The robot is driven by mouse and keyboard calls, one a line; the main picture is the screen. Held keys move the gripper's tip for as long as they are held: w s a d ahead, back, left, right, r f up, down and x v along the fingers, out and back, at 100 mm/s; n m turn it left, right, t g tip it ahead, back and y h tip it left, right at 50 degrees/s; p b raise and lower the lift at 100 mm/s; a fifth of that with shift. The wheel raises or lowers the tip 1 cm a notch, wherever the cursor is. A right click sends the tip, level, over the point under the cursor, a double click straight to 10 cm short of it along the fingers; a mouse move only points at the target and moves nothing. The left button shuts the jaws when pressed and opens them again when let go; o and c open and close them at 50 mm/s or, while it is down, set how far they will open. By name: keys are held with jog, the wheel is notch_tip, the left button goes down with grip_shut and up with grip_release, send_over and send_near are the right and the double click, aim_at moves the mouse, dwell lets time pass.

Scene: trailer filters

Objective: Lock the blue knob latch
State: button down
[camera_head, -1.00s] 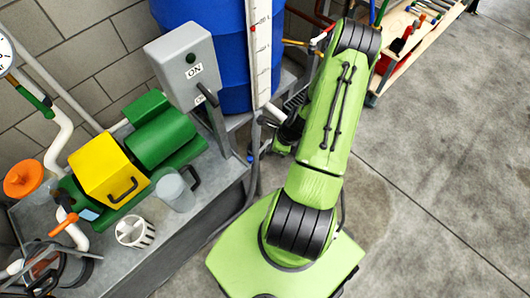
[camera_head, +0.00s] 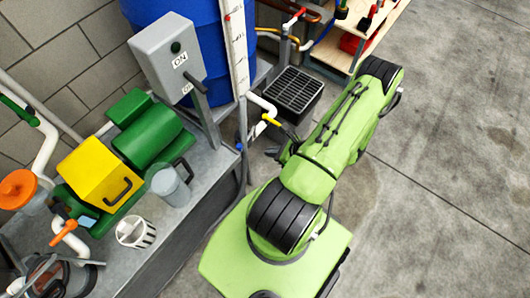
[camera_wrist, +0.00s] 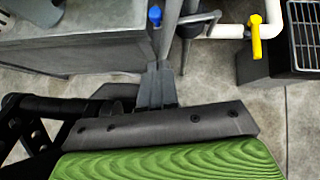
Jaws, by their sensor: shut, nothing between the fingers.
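The small blue knob (camera_head: 239,147) sits at the right end of the grey metal platform, beside the upright post. In the wrist view the blue knob (camera_wrist: 154,15) is near the top, beyond and just left of my fingertips. My gripper (camera_wrist: 157,75) is shut and empty, its dark fingers pointing toward the platform's corner. In the head view my gripper (camera_head: 273,153) is partly hidden by my arm and is to the right of the knob, apart from it. The latch's mechanism is too small to make out.
A white pipe with a yellow valve handle (camera_wrist: 256,35) runs right of the knob, near a black grated box (camera_head: 294,90). The grey platform (camera_wrist: 75,45) stands left of my gripper. A grey switch box (camera_head: 168,58) stands above it. Open concrete floor lies right.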

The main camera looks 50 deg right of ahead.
aim_at(239, 147)
jog(key=w+f, duration=0.1)
jog(key=w, duration=0.2)
jog(key=w+a+f+b, duration=0.1)
jog(key=w+f, duration=0.1)
jog(key=w, duration=0.1)
jog(key=w+a+f+b, duration=0.1)
jog(key=w, duration=0.2)
jog(key=shift+f, duration=0.4)
jog(key=shift+w+a, duration=0.3)
jog(key=shift+w, duration=0.25)
jog(key=shift+w+a, duration=0.3)
jog(key=shift+w, duration=0.25)
